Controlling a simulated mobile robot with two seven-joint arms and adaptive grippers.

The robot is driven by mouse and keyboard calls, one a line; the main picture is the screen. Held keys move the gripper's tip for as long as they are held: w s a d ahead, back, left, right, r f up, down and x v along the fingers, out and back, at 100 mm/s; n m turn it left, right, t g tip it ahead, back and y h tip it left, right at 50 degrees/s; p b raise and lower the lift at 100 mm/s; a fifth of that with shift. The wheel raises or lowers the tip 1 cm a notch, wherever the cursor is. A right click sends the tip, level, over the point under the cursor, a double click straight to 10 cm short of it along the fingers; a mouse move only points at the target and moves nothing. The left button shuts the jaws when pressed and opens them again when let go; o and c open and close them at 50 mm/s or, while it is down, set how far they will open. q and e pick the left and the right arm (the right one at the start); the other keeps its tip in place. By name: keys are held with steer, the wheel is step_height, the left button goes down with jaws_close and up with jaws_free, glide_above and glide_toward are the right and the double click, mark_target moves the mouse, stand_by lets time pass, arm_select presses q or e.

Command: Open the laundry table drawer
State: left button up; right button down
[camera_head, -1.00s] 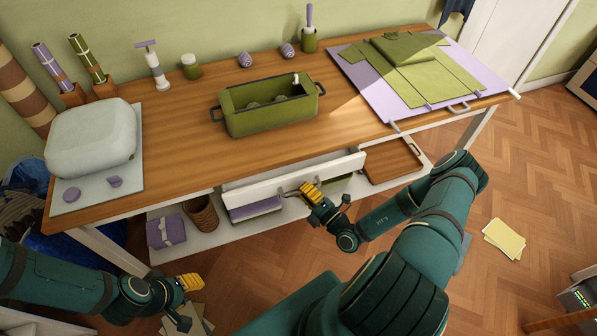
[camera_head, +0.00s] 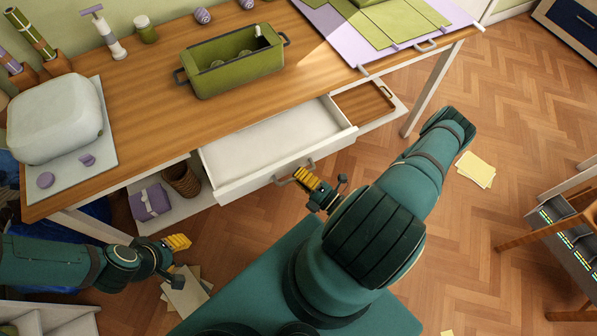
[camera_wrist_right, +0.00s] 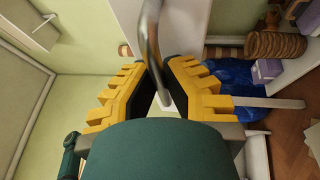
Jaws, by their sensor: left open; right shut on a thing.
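The white laundry table drawer (camera_head: 275,146) is pulled well out of the wooden-topped table (camera_head: 140,125), and its inside looks empty. My right gripper (camera_head: 302,178) is at the drawer front, shut on the grey metal handle (camera_head: 284,182). In the right wrist view the handle (camera_wrist_right: 151,50) runs between the yellow fingers of my right gripper (camera_wrist_right: 158,75). My left gripper (camera_head: 180,243) is open and empty, low at the left, away from the drawer and in front of the table.
A green basket (camera_head: 235,75) and a white rounded case (camera_head: 55,120) stand on the tabletop. A purple box (camera_head: 150,203) and a wicker basket (camera_head: 182,180) sit on the shelf below. Papers (camera_head: 475,169) lie on the floor at right, where much of the parquet is clear.

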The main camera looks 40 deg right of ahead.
steer(key=c, duration=1.3)
jaws_free()
steer(key=v, duration=1.2)
steer(key=shift+w+a, duration=0.1)
